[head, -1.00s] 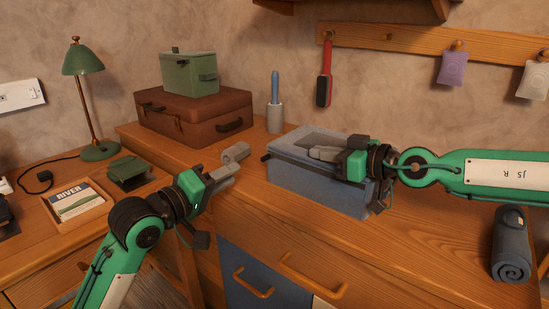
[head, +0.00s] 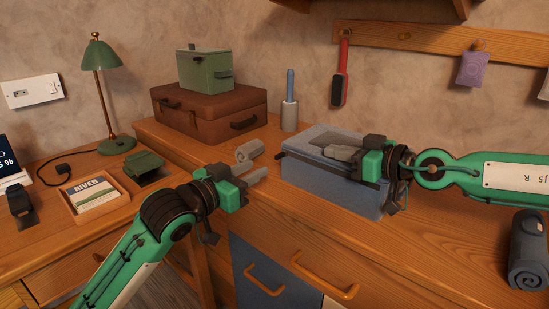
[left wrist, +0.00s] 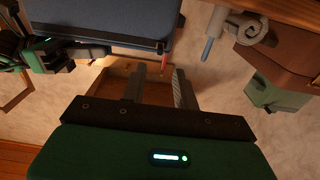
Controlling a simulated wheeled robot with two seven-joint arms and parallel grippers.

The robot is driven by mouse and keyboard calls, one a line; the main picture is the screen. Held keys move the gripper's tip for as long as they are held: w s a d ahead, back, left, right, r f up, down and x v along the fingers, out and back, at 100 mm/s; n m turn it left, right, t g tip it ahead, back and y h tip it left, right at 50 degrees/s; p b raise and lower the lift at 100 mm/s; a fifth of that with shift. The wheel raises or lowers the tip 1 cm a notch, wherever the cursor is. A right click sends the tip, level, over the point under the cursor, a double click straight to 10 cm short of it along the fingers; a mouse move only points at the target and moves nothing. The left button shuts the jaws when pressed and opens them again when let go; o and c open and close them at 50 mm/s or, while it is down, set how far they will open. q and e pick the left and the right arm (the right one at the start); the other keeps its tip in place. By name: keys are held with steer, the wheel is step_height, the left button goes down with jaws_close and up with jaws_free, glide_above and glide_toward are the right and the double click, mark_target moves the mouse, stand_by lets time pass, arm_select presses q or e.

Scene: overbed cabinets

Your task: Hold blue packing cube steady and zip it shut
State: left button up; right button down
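The blue packing cube (head: 325,185) is a grey-blue box on the wooden counter; it also fills the top of the left wrist view (left wrist: 100,22). My left gripper (head: 256,162) is open and empty, just left of the cube and apart from it; its two separated fingers show in the left wrist view (left wrist: 160,88). My right gripper (head: 342,153) comes in from the right, with its fingers over the cube's top near the right side. Whether those fingers close on anything is unclear. The zip and its pull cannot be made out clearly.
A brown suitcase (head: 205,118) with a green case (head: 204,70) on it stands behind left. A lint roller (head: 290,105) stands behind the cube. A rolled dark towel (head: 528,250) lies at right. The lower left desk holds a lamp (head: 103,80) and tray (head: 95,205).

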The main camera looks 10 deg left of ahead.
mark_target(276, 157)
arm_select(q)
steer(key=x, duration=0.8)
steer(key=shift+d, duration=0.1)
steer(key=shift+c, duration=0.2)
jaws_close()
